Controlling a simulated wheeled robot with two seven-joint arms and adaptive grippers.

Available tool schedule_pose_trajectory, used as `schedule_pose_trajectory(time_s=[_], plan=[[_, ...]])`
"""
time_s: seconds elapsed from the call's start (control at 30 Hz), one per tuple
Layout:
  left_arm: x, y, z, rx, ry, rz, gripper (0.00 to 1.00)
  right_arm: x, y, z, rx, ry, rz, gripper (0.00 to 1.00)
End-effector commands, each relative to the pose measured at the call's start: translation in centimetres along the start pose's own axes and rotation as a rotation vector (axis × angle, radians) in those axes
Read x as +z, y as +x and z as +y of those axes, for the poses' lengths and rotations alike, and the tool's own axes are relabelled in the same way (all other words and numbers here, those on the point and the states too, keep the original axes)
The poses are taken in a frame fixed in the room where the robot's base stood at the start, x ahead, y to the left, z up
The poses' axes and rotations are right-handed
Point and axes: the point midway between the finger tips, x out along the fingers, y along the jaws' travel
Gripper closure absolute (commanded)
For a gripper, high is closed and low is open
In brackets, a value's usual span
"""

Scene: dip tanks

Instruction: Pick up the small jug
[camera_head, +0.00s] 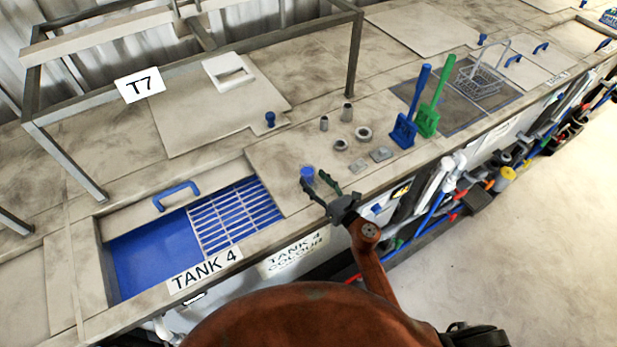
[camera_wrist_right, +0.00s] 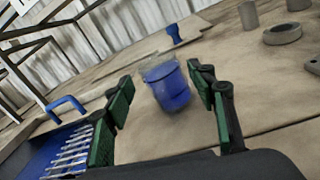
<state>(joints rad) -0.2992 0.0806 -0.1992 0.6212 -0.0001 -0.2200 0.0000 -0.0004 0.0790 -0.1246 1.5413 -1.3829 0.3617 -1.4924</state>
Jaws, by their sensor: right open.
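The small jug looks like a small blue cup-shaped vessel (camera_head: 307,174) on the worktop right of the tank opening. In the right wrist view the blue vessel (camera_wrist_right: 168,88) stands between and just beyond the fingertips, with a clear-looking rim. My right gripper (camera_head: 322,184) is open, its fingers on either side of the vessel. Its green-padded fingers also show in the right wrist view (camera_wrist_right: 160,80). I cannot tell whether the fingers touch the vessel. My left gripper is not in view.
Tank 4 (camera_head: 105,230) lies open to the left with blue liquid and a white grid (camera_head: 235,216). Metal rings and small cylinders (camera_head: 363,133) stand behind to the right. A metal frame (camera_head: 75,160) rises at left.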

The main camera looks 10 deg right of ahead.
Motion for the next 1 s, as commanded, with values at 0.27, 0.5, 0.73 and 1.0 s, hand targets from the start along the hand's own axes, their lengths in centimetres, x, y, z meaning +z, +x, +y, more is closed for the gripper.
schedule_pose_trajectory(time_s=[0.27,0.5,0.73,1.0], plan=[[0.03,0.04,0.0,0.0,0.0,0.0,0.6,-0.04,-0.05,-0.04,-0.001,0.0,0.0,0.56],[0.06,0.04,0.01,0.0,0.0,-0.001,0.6,-0.03,-0.06,-0.05,-0.001,0.0,0.0,0.72],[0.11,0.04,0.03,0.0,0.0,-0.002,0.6,-0.04,-0.07,-0.06,-0.001,0.001,0.0,0.88],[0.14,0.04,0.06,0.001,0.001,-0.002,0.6,-0.05,-0.08,-0.07,-0.001,0.001,0.0,1.0]])
